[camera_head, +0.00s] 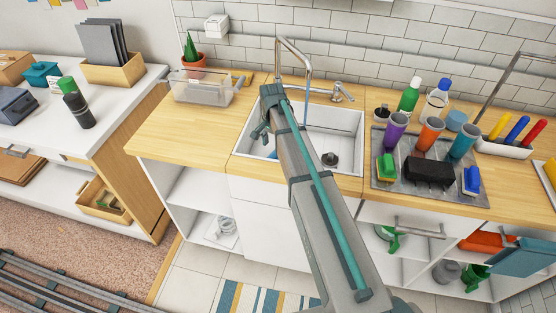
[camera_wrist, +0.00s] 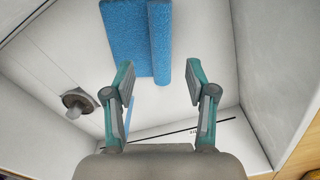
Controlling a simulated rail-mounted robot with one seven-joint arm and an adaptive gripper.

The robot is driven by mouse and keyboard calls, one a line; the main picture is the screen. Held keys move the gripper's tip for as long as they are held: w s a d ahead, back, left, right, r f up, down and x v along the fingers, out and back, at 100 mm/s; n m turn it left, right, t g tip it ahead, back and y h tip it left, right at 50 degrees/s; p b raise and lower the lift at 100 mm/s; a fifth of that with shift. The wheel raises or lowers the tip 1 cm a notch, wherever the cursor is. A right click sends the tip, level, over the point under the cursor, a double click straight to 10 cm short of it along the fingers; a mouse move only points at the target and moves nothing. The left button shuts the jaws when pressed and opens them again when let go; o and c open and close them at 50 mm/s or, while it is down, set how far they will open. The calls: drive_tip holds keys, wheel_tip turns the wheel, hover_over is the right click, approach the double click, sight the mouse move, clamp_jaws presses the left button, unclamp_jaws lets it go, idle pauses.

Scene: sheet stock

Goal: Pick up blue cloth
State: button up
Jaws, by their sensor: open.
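The blue cloth (camera_wrist: 138,38) lies in the white sink basin, folded or rolled along one side. The cloth is not between the fingertips as seen. In the head view my gripper (camera_head: 262,132) is partly hidden at the sink's left side.
The sink (camera_head: 345,123) has high walls and a dark drain piece (camera_head: 330,159). A tall faucet (camera_head: 294,56) stands behind it, with a thin blue vertical line below its spout. A drying mat (camera_head: 408,191) with cups and sponges lies right. Bare counter (camera_head: 190,130) is left.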

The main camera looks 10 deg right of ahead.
sight(273, 154)
drive_tip(key=shift+w+f+p, duration=0.1)
drive_tip(key=shift+f+p, duration=1.1)
drive_tip(key=shift+f, duration=1.75)
clamp_jaws()
drive_tip(key=shift+r, duration=0.15)
wheel_tip(273, 154, up, 10)
drive_tip(key=b, duration=0.3)
